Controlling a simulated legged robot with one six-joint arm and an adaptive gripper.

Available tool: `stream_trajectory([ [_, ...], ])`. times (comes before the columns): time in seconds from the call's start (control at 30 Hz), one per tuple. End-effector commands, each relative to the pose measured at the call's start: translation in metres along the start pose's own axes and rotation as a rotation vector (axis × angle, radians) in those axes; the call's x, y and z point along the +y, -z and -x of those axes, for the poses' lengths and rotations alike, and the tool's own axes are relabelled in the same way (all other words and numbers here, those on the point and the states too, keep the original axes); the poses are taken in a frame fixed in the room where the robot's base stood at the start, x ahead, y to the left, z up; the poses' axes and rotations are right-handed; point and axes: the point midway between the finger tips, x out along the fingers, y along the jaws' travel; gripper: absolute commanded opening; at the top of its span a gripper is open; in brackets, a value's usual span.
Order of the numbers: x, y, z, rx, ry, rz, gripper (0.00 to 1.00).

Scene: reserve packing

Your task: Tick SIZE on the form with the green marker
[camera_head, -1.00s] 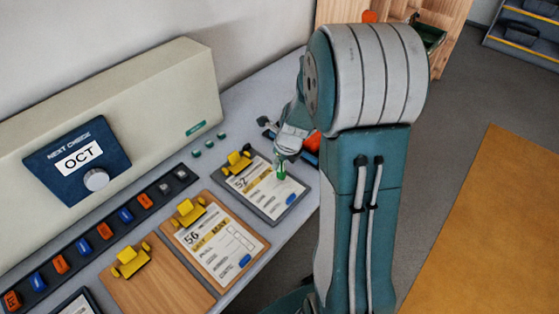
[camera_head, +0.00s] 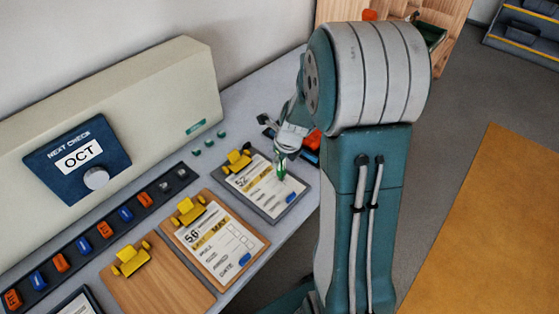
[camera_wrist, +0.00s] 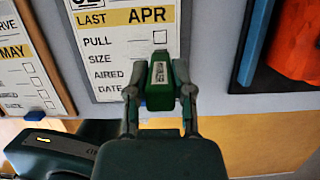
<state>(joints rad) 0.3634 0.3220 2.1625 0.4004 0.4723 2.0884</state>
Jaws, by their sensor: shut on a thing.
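The form (camera_head: 262,187) lies on a dark clipboard with a yellow clip on the bench. In the wrist view the same form (camera_wrist: 108,45) reads LAST APR, with rows PULL, SIZE, AIRED and DATE. The PULL box (camera_wrist: 160,37) looks empty. My gripper (camera_wrist: 160,92) is shut on the green marker (camera_wrist: 161,72), with a finger on each side. The marker (camera_head: 281,163) is over the right part of the form. In the wrist view it covers the box column beside SIZE and AIRED. I cannot tell whether its tip touches the paper.
A second form (camera_head: 218,240) marked MAY lies on a wooden clipboard (camera_head: 180,247) to the left. An empty wooden clipboard (camera_head: 155,285) is beyond it. A dark tray (camera_wrist: 262,60) with an orange thing (camera_wrist: 298,40) is right of the form. A cream cabinet (camera_head: 165,85) stands behind.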

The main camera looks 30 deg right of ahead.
Motion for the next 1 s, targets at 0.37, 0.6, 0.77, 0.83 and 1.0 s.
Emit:
stream_trajectory([
  [0.37,-0.001,-0.008,0.026,-0.002,0.002,0.000,0.00],
  [0.6,0.000,-0.012,0.042,-0.001,0.001,0.000,0.00],
  [0.77,-0.001,-0.015,0.052,-0.001,0.001,0.001,0.00],
  [0.83,-0.001,-0.017,0.057,-0.002,0.002,0.001,0.00],
  [1.0,0.000,-0.018,0.062,0.000,0.000,-0.001,0.00],
])
